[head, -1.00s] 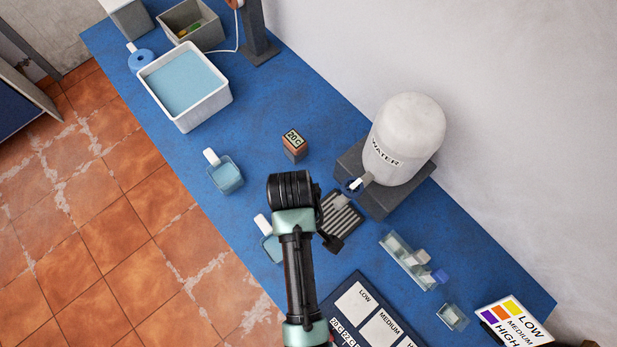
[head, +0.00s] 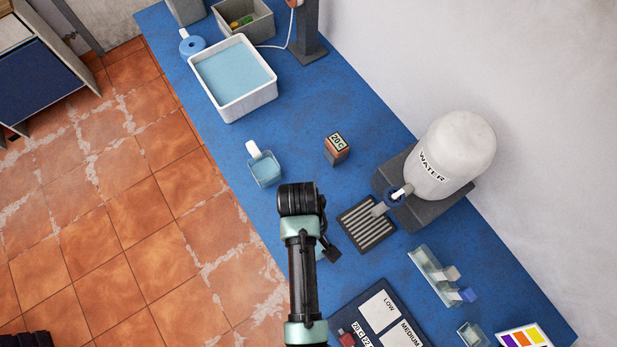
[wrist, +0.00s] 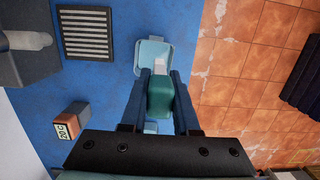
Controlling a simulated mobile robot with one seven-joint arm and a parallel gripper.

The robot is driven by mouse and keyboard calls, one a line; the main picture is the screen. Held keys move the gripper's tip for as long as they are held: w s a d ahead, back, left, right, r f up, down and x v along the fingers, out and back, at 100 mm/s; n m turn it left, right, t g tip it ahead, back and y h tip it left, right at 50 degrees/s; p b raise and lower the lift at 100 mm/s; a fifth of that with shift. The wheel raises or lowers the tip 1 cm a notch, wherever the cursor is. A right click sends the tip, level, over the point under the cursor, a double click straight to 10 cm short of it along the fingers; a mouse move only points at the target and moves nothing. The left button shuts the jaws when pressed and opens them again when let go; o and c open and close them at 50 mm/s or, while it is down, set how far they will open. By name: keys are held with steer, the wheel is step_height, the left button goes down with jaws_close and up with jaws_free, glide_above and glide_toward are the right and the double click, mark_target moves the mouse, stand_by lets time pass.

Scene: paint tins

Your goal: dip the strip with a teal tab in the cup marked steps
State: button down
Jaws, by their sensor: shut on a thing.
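My gripper (wrist: 160,82) is shut on the teal tab (wrist: 160,100) of a strip, between its fingers in the wrist view. The strip's pale end (wrist: 160,64) points away from the fingers and overlaps a clear cup (wrist: 143,50) with pale blue contents. I cannot tell whether it is above the liquid or in it. This cup is hidden behind my arm in the head view. A second cup (head: 265,170) with a white tag stands farther back; part of it shows below the fingers in the wrist view. No marking is readable on either cup.
A striped grate (head: 368,223) and the water tank (head: 455,150) stand right of my arm. A 20 C block (head: 337,148) and a white basin (head: 262,103) are farther back. A rack (head: 430,273) with white and blue tabs is at right. Bare blue table lies between.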

steer(key=shift+f+b, duration=3.65)
steer(key=shift+f, duration=1.55)
steer(key=shift+f, duration=0.2)
steer(key=shift+r, duration=0.1)
step_height(320, 180, up, 10)
steer(key=p, duration=1)
steer(key=shift+f, duration=0.2)
steer(key=shift+r, duration=1.1)
steer(key=shift+r, duration=0.1)
steer(key=shift+r, duration=1.95)
